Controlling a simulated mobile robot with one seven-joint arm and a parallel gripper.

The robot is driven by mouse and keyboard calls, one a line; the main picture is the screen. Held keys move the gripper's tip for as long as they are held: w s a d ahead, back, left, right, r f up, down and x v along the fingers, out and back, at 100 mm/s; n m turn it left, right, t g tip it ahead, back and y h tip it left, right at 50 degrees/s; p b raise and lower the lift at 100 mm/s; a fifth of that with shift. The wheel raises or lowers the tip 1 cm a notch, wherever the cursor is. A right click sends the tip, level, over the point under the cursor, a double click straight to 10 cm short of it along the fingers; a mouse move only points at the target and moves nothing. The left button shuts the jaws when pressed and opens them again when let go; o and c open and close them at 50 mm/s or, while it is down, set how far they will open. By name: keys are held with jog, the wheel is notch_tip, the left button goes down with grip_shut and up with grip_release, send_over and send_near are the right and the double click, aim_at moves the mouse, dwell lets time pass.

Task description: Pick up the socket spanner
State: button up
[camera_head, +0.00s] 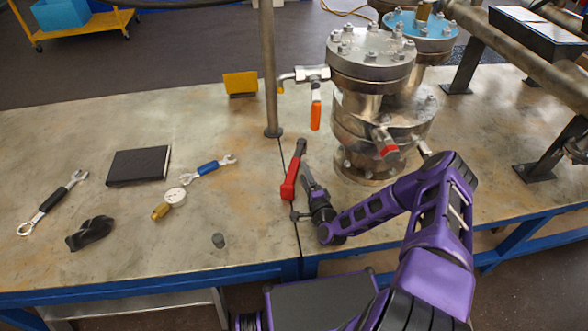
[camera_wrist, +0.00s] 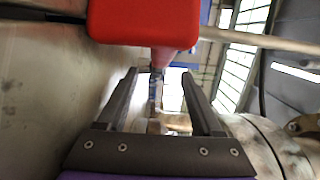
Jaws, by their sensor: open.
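The tool that appears to be the socket spanner (camera_head: 290,185) has a red handle and a dark grey head. It lies on the bench left of the flanged vessel, with its head pointing away from me. My gripper (camera_head: 303,190) is close beside the handle, on its right in the head view. In the wrist view the red handle (camera_wrist: 145,20) fills the top, and my gripper (camera_wrist: 158,78) shows two dark fingers apart with nothing held between them. The handle is not clearly between the fingers. The tool's head is not clear in the wrist view.
The flanged metal vessel (camera_head: 370,110) with a red-handled valve stands just right of the tool. A vertical post (camera_head: 269,70) stands behind it. A blue-handled spanner (camera_head: 208,168), gauge (camera_head: 175,195), black notebook (camera_head: 138,165) and black-handled spanner (camera_head: 50,203) lie left.

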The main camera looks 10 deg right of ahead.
jog(key=w, duration=0.4)
jog(key=shift+w+a, duration=0.2)
jog(key=shift+a, duration=0.15)
jog(key=shift+c, duration=0.3)
grip_shut()
jog(key=shift+r, duration=0.1)
dwell(0.7)
